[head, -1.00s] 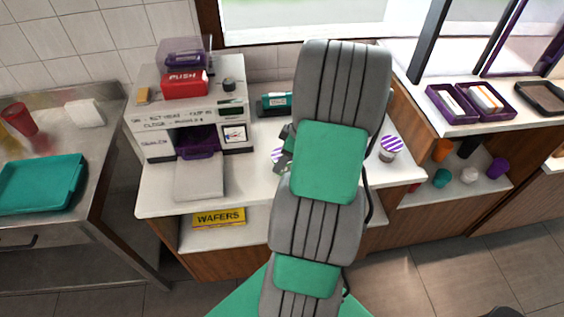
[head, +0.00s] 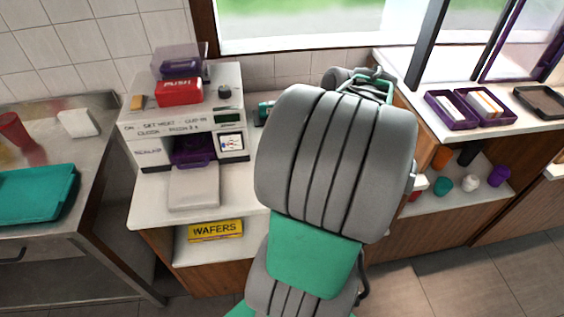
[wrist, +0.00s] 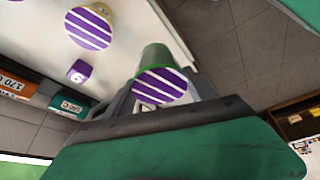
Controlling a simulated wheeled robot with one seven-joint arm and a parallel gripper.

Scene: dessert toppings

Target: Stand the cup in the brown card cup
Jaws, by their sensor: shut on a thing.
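In the wrist view my gripper (wrist: 163,101) is shut on a cup (wrist: 160,86) with a purple-and-white striped round end facing the camera. A green cylindrical side (wrist: 155,58) shows beyond that end. The held cup appears near the edge of the white counter (wrist: 137,25). In the head view my arm hides my gripper and the held cup. I cannot make out the brown card cup in either current view.
In the head view a white machine (head: 183,120) stands left of my arm. Purple trays (head: 451,111) sit on the right-hand counter.

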